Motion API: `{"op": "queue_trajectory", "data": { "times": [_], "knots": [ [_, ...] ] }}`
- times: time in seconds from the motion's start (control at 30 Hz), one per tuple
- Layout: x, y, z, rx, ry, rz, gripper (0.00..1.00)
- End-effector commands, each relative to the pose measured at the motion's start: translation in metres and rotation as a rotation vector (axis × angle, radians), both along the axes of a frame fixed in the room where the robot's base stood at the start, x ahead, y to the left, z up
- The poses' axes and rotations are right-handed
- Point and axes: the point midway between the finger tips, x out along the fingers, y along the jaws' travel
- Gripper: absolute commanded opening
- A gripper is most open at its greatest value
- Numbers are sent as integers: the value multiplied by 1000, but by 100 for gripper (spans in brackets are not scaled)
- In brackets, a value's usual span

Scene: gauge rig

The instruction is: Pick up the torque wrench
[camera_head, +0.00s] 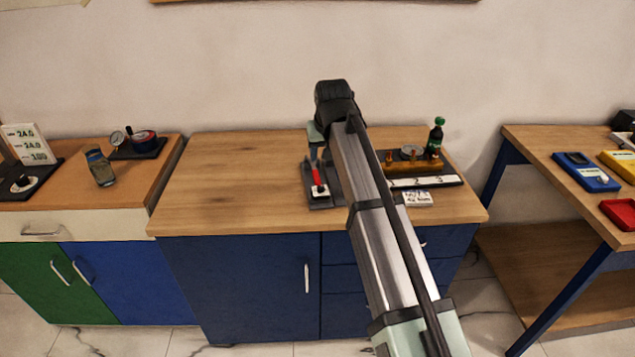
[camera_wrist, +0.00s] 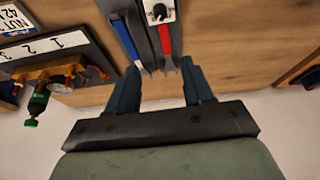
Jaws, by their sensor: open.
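Two slim tools, one with a red handle (camera_wrist: 166,42) and one with a blue handle (camera_wrist: 127,38), lie side by side on a dark holder in the wrist view, their metal ends toward my gripper. I cannot tell for certain which one is the torque wrench. The red one also shows in the head view (camera_head: 316,175); the blue one is hidden there behind my arm. My gripper (camera_wrist: 160,68) is open, its fingers spread on either side of the tools' metal ends, with nothing visibly held. In the head view my arm hides most of the gripper.
A white block with a black knob (camera_wrist: 160,11) sits on the holder (camera_head: 322,203). The wooden top (camera_head: 230,180) is clear left of the holder.

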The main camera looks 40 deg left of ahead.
Motion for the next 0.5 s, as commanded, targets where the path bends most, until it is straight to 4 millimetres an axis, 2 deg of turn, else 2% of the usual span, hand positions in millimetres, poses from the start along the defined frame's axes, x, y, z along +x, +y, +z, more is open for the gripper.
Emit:
{"op": "queue_trajectory", "data": {
  "times": [0.17,0.5],
  "knots": [
    [-1,7,-11,-2,1,0,51],
    [13,24,-62,-2,1,0,51]
  ]
}}
